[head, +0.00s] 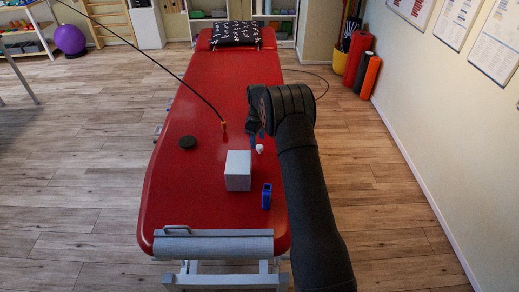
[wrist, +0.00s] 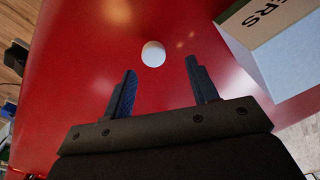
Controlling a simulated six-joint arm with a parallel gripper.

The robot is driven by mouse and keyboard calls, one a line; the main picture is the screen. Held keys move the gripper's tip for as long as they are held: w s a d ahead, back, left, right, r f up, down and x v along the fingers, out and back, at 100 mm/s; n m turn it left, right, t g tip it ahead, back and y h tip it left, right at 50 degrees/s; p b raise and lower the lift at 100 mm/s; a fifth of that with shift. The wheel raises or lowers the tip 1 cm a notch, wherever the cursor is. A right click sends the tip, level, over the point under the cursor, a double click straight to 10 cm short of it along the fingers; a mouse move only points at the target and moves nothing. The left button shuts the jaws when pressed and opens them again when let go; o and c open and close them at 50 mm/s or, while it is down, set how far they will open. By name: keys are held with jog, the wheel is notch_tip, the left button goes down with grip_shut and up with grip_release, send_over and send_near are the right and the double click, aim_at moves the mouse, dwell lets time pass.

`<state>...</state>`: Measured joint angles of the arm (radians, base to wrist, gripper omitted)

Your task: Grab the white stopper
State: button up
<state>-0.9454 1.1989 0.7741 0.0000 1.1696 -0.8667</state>
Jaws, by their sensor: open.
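The white stopper (head: 260,149) is on the red treatment table (head: 185,200), just beyond the grey box. In the wrist view the stopper (wrist: 153,54) shows as a small round white shape just ahead of the gap between the fingers, nearer the left fingertip. My gripper (wrist: 161,66) is open and empty, with two dark fingers spread apart. In the head view my gripper (head: 254,130) is over the table close to the stopper, partly hidden by my own arm. The exact height above the table is hard to tell.
A pale box (head: 238,170) with lettering stands near the stopper; it is at the upper right in the wrist view (wrist: 285,50). A blue object (head: 266,197), a black disc (head: 187,143) and an orange-tipped cable (head: 223,126) are also there. A patterned pillow (head: 236,33) lies at the far end.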

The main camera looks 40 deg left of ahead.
aim_at(260, 146)
jog(key=shift+w+d+f, duration=0.1)
jog(key=shift+w+f, duration=0.15)
jog(key=shift+f, duration=1.05)
jog(key=shift+w+d+f, duration=0.1)
jog(key=shift+w+f, duration=0.1)
jog(key=shift+f, duration=1.1)
jog(key=c, duration=1)
jog(key=shift+r, duration=0.1)
jog(key=shift+c, duration=0.2)
